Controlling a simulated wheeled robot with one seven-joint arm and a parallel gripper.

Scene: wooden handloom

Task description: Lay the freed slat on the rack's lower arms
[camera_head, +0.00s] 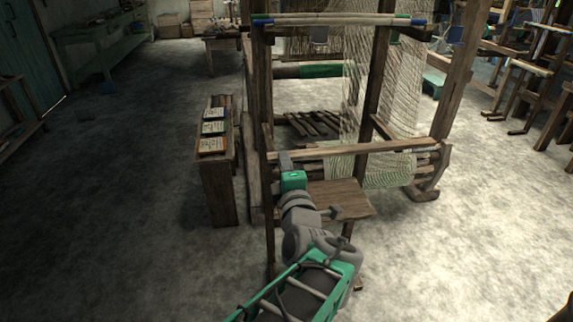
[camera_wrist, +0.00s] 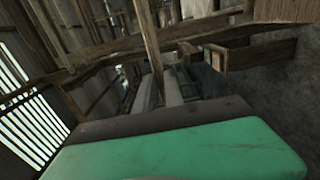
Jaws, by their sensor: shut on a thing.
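My gripper (camera_head: 285,158), grey with a green body, reaches to the left front corner of the loom in the head view. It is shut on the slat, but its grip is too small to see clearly. A long wooden bar (camera_head: 365,149) runs right from beside the gripper across the loom's front. I cannot tell whether this bar is the slat or a fixed beam. In the wrist view my green gripper body fills the bottom, with dark timbers beyond it. I cannot make out the rack's lower arms for certain.
The loom's tall posts (camera_head: 376,75) and pale warp (camera_head: 360,80) stand just ahead. A wooden bench seat (camera_head: 338,196) is close at the right of my arm. A narrow wooden stand (camera_head: 220,188) with cards on top stands left.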

